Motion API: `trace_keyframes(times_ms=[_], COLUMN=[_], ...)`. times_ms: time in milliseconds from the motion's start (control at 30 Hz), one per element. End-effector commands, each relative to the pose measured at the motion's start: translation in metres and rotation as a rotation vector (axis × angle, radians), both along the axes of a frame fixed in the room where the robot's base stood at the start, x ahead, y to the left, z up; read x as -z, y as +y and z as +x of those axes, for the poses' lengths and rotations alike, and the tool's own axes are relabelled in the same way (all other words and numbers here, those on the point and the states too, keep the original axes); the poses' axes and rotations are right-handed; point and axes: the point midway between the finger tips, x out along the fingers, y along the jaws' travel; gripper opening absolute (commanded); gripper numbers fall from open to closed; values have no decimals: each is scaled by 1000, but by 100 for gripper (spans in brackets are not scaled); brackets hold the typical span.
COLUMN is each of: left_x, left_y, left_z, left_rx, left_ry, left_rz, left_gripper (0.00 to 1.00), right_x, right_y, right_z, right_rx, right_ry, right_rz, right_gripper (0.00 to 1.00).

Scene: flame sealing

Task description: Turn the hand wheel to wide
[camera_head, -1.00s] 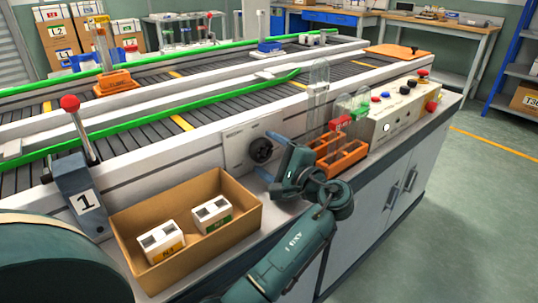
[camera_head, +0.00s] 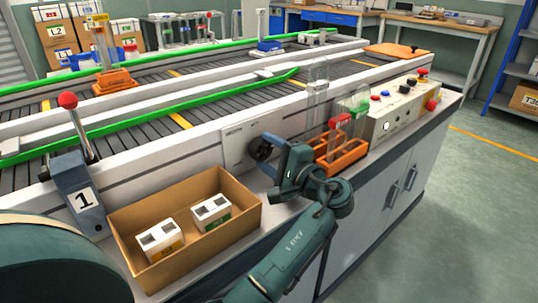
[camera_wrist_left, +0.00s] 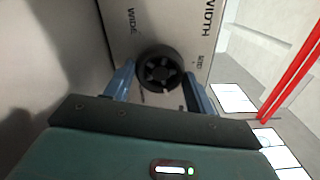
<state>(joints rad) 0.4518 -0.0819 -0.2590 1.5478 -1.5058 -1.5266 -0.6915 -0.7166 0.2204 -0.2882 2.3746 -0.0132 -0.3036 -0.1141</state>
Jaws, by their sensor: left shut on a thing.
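The hand wheel (camera_head: 259,149) is a small black spoked knob on the pale panel (camera_head: 233,154) at the conveyor's front side. In the left wrist view the wheel (camera_wrist_left: 160,72) sits between the two blue fingers of my left gripper (camera_wrist_left: 160,88). The panel there reads "WIDE" to the left of the wheel and "WIDTH" at the upper right; a smaller label lies to its right. In the head view my left gripper (camera_head: 271,151) is at the wheel and partly covers it. It is shut on the wheel. My right gripper is not in view.
A cardboard box (camera_head: 130,237) with two white parts stands left of my arm. An orange holder (camera_head: 345,160) with clear tubes is close on the right, then a control box (camera_head: 395,117) with buttons. A red-knobbed lever (camera_head: 68,101) stands at far left.

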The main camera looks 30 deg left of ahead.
Motion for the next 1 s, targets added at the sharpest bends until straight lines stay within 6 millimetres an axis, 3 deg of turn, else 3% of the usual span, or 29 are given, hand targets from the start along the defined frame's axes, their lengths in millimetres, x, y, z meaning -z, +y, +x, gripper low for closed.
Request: trace_keyframes(times_ms=[500, 1000], left_x=[1, -1], left_y=[1, 1], left_z=[0, 0], left_rx=[-1, -1], left_ry=[-338, -428], left_rz=[-119, -150], left_gripper=[32, 32], right_x=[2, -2], right_y=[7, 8], right_z=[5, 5], right_rx=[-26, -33], right_ry=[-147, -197], right_rz=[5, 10], right_gripper=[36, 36])
